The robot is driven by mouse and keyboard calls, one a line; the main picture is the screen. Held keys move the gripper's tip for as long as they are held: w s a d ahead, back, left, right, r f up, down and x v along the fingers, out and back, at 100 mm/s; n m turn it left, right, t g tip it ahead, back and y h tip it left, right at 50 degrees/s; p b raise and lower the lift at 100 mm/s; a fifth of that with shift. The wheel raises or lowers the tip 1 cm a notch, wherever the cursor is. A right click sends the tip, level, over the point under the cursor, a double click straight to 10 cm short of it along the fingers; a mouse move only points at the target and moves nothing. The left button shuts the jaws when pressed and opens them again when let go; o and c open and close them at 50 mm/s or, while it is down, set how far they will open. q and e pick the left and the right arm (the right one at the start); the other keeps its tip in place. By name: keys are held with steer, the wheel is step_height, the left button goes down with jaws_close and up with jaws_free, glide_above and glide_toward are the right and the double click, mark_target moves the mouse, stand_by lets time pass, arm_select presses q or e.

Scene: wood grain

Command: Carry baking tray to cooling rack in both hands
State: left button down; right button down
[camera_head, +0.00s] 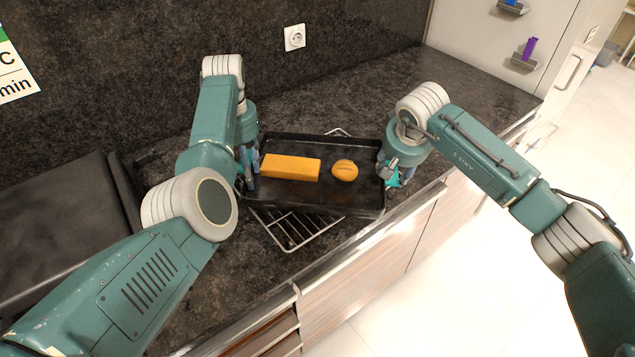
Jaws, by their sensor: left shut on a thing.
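A dark baking tray (320,203) holds an orange-brown loaf (290,167) and a round bun (344,170). It is over a wire cooling rack (297,230), whose wires show past the tray's front and back edges. I cannot tell whether the tray touches the rack. My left gripper (250,172) is shut on the tray's left end. My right gripper (388,170) is at the tray's right end. Its fingers are partly hidden, so I cannot tell whether it is open or shut.
The dark stone counter (330,90) is clear behind the tray. A black flat-topped unit (60,215) is at the left. The counter's front edge runs close to the tray's right side. A wall socket (295,37) is on the back wall.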

arm_select(q)
steer(key=shift+a+f+b, duration=0.1)
steer(key=shift+f+b, duration=0.4)
steer(key=shift+f, duration=0.05)
arm_select(e)
steer(key=shift+f, duration=0.6)
arm_select(q)
steer(key=c, duration=1)
jaws_free()
steer(key=shift+r, duration=0.2)
arm_select(e)
steer(key=c, duration=1)
jaws_free()
steer(key=shift+s+r, duration=0.1)
steer(key=shift+r, duration=0.05)
arm_select(q)
steer(key=shift+s, duration=0.15)
arm_select(e)
steer(key=shift+s+r, duration=0.1)
arm_select(q)
steer(key=shift+r, duration=0.1)
